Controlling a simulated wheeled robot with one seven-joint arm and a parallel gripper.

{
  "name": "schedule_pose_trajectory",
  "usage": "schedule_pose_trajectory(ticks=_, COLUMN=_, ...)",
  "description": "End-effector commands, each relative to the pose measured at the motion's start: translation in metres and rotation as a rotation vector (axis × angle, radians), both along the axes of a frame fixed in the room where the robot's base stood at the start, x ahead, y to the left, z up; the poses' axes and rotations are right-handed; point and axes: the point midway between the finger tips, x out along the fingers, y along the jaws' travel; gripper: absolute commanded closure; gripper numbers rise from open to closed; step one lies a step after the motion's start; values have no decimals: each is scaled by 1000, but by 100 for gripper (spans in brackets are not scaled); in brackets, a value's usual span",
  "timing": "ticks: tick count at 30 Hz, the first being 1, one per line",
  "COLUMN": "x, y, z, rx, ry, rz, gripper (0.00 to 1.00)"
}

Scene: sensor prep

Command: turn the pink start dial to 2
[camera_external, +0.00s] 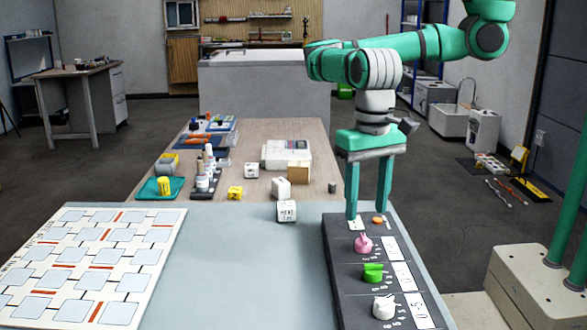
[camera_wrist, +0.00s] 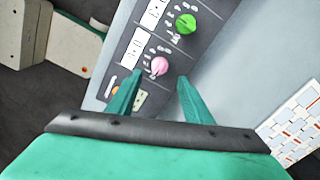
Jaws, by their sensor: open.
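The pink dial (camera_external: 363,243) sits on the dark dial panel (camera_external: 345,270), at the far end of a row with a green dial (camera_external: 372,272) and a white dial (camera_external: 384,306). Number marks ring each dial, too small to read. The pink dial also shows in the wrist view (camera_wrist: 158,66), ahead of the fingertips. My gripper (camera_external: 367,214) is open and points down over the panel's far end, beyond the pink dial and apart from it. In the wrist view its two fingers (camera_wrist: 160,78) are spread with nothing between them.
An orange button (camera_external: 378,220) sits beside my fingers on the panel. A white board with pale squares (camera_external: 85,265) lies left. The grey mat (camera_external: 245,270) between is mostly clear. A small white cube (camera_external: 286,211) and several other items stand farther back.

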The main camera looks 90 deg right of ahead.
Motion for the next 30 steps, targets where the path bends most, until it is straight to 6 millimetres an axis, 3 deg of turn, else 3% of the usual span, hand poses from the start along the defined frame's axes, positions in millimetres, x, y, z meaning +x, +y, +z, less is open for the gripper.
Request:
schedule_pose_trajectory(ticks=6, x=-1, y=0, z=-40, rx=-1, ry=5, rz=-2, gripper=54)
schedule_pose_trajectory(ticks=12, x=0, y=0, z=-65, rx=1, ry=3, rz=-1, gripper=54)
schedule_pose_trajectory(ticks=25, x=0, y=0, z=-75, rx=1, ry=1, rz=-1, gripper=54)
schedule_pose_trajectory(ticks=26, x=0, y=0, z=-75, rx=1, ry=1, rz=-1, gripper=56)
schedule_pose_trajectory(ticks=30, x=0, y=0, z=-74, rx=1, ry=1, rz=-1, gripper=90)
